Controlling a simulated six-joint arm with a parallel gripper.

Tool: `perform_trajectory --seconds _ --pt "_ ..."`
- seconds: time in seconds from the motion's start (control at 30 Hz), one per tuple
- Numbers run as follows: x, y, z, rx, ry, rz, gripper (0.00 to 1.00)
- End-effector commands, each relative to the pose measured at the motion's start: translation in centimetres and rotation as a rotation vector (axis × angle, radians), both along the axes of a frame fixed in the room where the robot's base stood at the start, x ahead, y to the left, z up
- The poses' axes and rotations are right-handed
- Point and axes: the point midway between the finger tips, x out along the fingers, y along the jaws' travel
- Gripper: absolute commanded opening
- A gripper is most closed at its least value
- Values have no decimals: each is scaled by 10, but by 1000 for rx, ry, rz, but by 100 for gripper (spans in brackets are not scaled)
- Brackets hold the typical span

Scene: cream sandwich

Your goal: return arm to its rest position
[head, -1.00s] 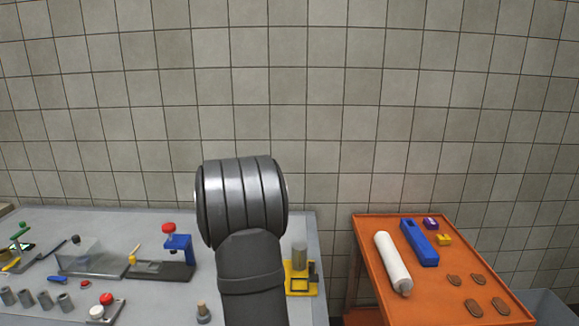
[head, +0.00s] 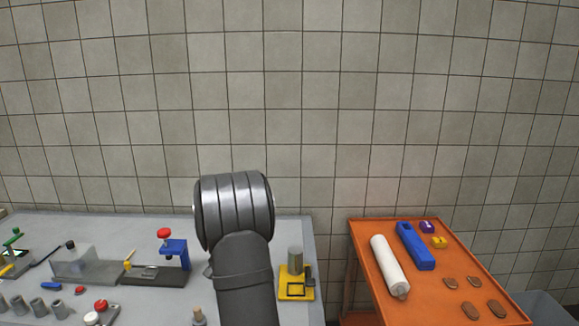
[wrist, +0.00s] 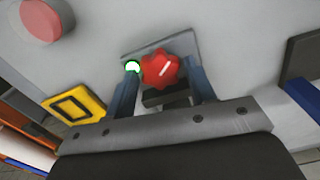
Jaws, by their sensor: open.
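My arm (head: 240,275) rises from the bottom middle of the head view, its thick grey joint in front of the grey table. The gripper itself is hidden there. In the wrist view my gripper (wrist: 163,82) is open, its two blue-grey fingers well apart. A red knob with a white mark (wrist: 160,69) shows between the fingertips, beside a small green-lit ring (wrist: 132,67) on a grey plate. I cannot tell whether the fingers touch the knob. No held object shows.
The grey table (head: 110,225) carries a clear box, a blue-and-red press (head: 173,250), several grey cylinders and a yellow stand (head: 296,282). An orange table (head: 365,235) at right holds a white roll (head: 388,265), a blue holder (head: 415,246) and several brown pieces.

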Motion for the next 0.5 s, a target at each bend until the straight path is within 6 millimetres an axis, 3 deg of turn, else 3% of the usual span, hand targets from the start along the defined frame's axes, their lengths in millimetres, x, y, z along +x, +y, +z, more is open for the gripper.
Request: perform_trajectory --seconds 0.27,0.5 --pt "1 0 15 1 -2 -1 50" --pt "1 0 60 1 -4 -1 50"
